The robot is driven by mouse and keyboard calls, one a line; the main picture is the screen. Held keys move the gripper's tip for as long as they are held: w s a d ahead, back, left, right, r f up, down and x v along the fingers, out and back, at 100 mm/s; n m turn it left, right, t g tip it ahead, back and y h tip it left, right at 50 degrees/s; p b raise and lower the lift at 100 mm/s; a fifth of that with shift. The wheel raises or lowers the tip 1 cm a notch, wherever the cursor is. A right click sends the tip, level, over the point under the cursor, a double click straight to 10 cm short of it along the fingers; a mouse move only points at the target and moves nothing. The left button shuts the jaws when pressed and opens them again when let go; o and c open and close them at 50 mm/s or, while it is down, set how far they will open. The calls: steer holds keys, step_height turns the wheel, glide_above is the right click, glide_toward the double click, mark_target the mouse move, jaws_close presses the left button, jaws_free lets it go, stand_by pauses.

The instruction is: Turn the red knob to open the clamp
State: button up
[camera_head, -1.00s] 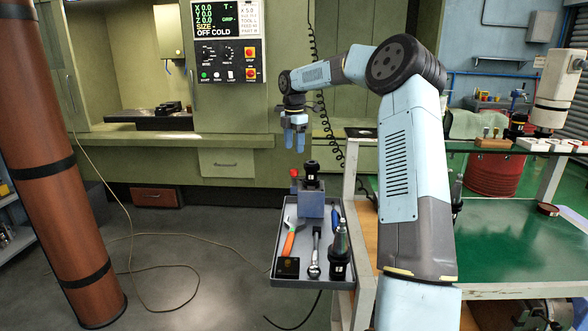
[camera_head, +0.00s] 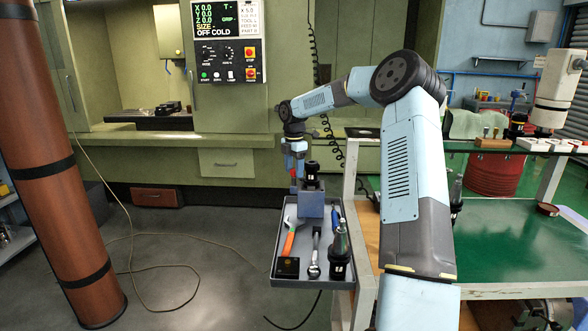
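The red knob (camera_head: 293,184) is on the left side of a blue-grey clamp block (camera_head: 311,202) on the cart's grey side tray. Only a narrow red part of it shows below my gripper. A black tool holder (camera_head: 312,175) stands upright in the block. My gripper (camera_head: 294,172) points down at the knob, with its fingertips at the knob's height. The fingers overlap the knob in this view. I cannot tell whether they are apart or closed on it.
The grey tray (camera_head: 274,268) also holds an orange-handled wrench (camera_head: 290,238), a ratchet (camera_head: 315,255), another dark tool holder (camera_head: 340,252) and a small black box (camera_head: 288,267). The cart (camera_head: 500,235) stands to the right.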

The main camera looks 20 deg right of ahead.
steer(key=c, duration=1)
steer(key=shift+c, duration=0.2)
steer(key=shift+m, duration=0.3)
steer(key=m, duration=0.3)
steer(key=shift+a+r+m, duration=0.1)
steer(key=shift+m, duration=0.2)
steer(key=m, duration=0.4)
steer(key=shift+m, duration=0.3)
steer(key=m, duration=0.4)
steer(key=shift+m, duration=1.8)
